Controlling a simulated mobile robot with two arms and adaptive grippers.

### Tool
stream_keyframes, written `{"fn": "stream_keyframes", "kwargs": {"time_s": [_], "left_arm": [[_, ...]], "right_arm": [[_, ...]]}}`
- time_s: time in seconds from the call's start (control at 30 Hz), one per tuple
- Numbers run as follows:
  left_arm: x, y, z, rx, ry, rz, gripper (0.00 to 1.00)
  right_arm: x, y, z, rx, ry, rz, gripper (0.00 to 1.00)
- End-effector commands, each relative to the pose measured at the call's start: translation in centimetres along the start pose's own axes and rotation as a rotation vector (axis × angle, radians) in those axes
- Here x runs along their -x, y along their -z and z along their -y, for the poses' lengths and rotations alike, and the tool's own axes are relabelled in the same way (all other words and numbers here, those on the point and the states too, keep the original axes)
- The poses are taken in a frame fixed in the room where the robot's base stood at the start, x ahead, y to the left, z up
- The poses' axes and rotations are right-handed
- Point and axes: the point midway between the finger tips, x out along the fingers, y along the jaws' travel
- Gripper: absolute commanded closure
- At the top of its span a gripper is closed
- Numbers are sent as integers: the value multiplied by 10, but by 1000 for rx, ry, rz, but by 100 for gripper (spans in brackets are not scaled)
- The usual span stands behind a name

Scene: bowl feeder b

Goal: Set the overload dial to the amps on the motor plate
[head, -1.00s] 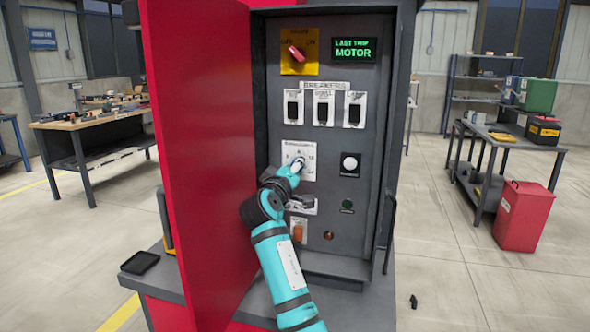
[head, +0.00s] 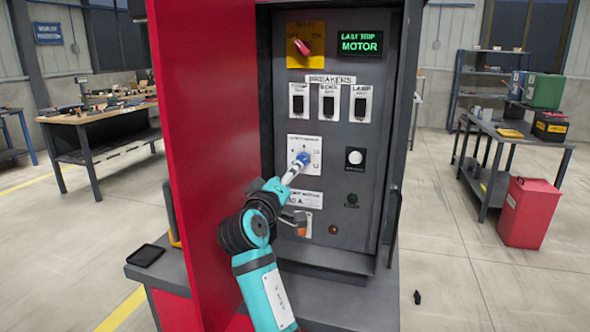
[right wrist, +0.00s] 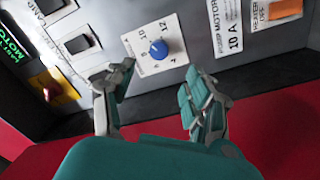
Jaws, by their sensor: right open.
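The blue overload dial (head: 304,159) sits on a white scale plate (head: 311,143) in the middle of the open panel. It also shows in the right wrist view (right wrist: 159,49), with numbers such as 10 and 12 printed around it. I cannot tell surely which number it points at. The motor plate (right wrist: 228,32) reads "PUMP MOTOR 10 A"; in the head view it (head: 308,198) is partly covered by my arm. My right gripper (right wrist: 157,78) is open and empty, its fingers spread just short of the dial, apart from it. My left gripper is out of view.
Above the dial are several breakers (head: 328,102), a red main switch (head: 303,47) and a green "LAST TRIP MOTOR" display (head: 360,44). A white button (head: 354,158) is right of the dial. The red cabinet door (head: 205,150) stands open on the left, close to my arm.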

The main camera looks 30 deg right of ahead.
Motion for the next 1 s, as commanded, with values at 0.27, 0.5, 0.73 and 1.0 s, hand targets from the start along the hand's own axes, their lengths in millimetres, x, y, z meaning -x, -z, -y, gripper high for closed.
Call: {"fn": "stream_keyframes", "kwargs": {"time_s": [0.27, 0.5, 0.73, 1.0], "left_arm": [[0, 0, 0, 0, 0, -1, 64], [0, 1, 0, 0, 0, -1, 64], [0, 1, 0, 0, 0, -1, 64], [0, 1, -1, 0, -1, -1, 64]], "right_arm": [[26, 0, 0, 2, -1, 1, 46], [27, 0, 0, 2, -1, 1, 46], [27, 0, 0, 1, -1, 1, 46], [38, -50, 50, -18, 132, 37, 46]]}}
